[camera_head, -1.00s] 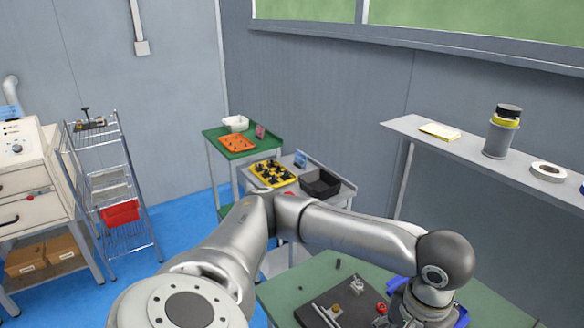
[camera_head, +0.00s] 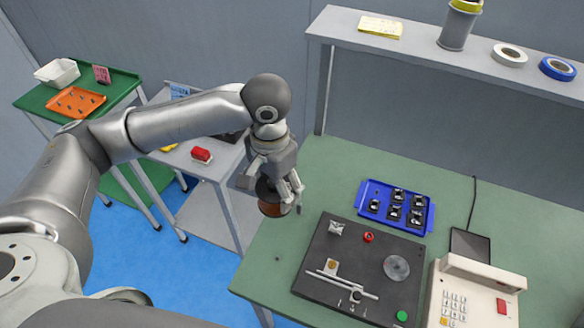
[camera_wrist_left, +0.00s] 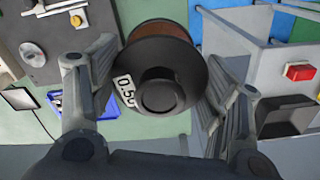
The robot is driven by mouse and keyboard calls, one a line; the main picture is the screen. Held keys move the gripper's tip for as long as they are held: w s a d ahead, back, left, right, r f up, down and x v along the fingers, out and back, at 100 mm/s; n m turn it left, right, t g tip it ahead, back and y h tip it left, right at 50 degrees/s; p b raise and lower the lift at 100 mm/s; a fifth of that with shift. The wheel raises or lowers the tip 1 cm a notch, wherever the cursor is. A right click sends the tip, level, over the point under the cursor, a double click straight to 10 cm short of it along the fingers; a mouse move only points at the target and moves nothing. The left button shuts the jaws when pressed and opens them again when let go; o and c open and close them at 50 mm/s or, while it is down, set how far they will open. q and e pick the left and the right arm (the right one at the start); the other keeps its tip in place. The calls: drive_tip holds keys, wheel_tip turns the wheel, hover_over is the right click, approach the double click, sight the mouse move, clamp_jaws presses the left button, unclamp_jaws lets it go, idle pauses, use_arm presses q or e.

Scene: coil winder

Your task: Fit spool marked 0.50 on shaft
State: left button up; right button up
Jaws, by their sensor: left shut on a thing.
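My left gripper (camera_head: 274,186) is shut on a spool (camera_head: 275,208) of copper-coloured wire with black flanges. In the left wrist view the spool (camera_wrist_left: 162,80) sits between both fingers, and its white label reads 0.50. The gripper holds it near the left edge of the green bench, left of the dark winder base (camera_head: 345,248). I cannot tell which part is the shaft. My right gripper is not in view.
A blue tray (camera_head: 428,216) with several dark parts lies behind the base. A beige keypad unit (camera_head: 466,296) stands at right. A raised shelf (camera_head: 400,50) runs along the back. The green bench (camera_head: 335,180) is clear between spool and shelf.

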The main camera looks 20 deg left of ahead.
use_arm(q)
drive_tip(key=w+f+m+p, duration=0.2)
drive_tip(key=w+f+m, duration=0.1)
drive_tip(key=m, duration=0.3)
drive_tip(key=w+d+f+m+p, duration=0.1)
drive_tip(key=w+f+m+p, duration=0.1)
drive_tip(key=m, duration=0.5)
drive_tip(key=w+d+f+m+p, duration=0.1)
drive_tip(key=w+f+m+p, duration=0.1)
drive_tip(key=w+f+m, duration=0.2)
drive_tip(key=shift+w+d+f+m, duration=0.2)
drive_tip(key=shift+f+m, duration=0.2)
drive_tip(key=shift+m, duration=0.2)
drive_tip(key=shift+w+d+f+m, duration=0.1)
drive_tip(key=shift+w+f+m, duration=0.1)
drive_tip(key=shift+f+m, duration=0.3)
wheel_tip(320, 180, down, 2)
drive_tip(key=b, duration=0.2)
drive_tip(key=shift+f+b, duration=0.15)
drive_tip(key=shift+b, duration=0.25)
drive_tip(key=shift+f, duration=0.35)
drive_tip(key=shift+f+b, duration=0.25)
drive_tip(key=shift+b, duration=0.05)
drive_tip(key=shift+f, duration=0.1)
drive_tip(key=shift+f, duration=0.35)
